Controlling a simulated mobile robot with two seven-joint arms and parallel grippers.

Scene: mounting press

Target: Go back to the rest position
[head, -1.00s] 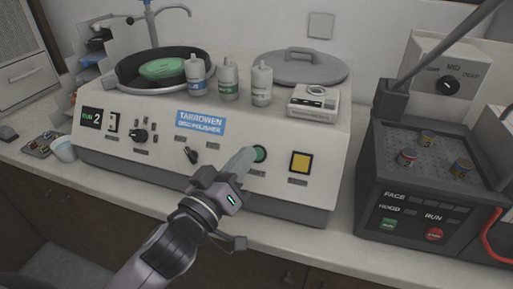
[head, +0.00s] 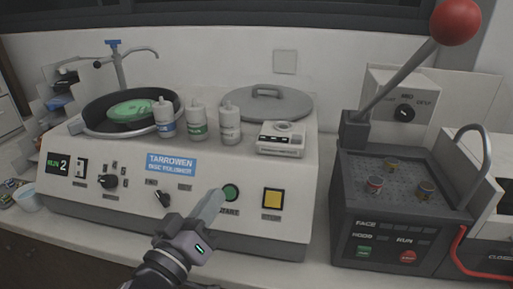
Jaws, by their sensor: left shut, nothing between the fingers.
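My left gripper (head: 209,207) is shut and empty. Its fingertips are in front of the disc polisher (head: 110,215), just left of the round green button (head: 231,192); I cannot tell whether they touch the panel. The left wrist and forearm come in from the bottom edge. My right gripper is not in view.
Three white bottles (head: 197,122), a small boxed instrument (head: 281,140) and a grey lid (head: 266,104) sit on the polisher. The dark mounting press (head: 350,215) stands at right, with a red-knobbed lever (head: 455,20) rising above it. A narrow counter strip (head: 318,240) lies between the machines.

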